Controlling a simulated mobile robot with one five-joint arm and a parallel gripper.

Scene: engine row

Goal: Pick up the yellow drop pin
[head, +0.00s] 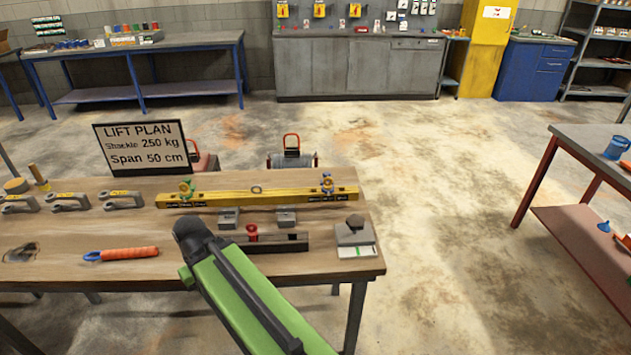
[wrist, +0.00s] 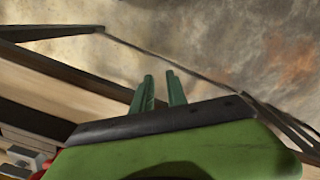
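No single object can be told for certain as the yellow drop pin. In the head view my green arm crosses the table's front, and the fingers cannot be made out.
The wooden table (head: 200,268) also holds several grey shackles (head: 68,202), an orange-handled tool (head: 122,254), a dark tray with a red knob (head: 252,234) and a grey block (head: 354,233). A lift plan sign (head: 142,147) stands behind. Floor to the right is clear before a red-legged bench (head: 590,245).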

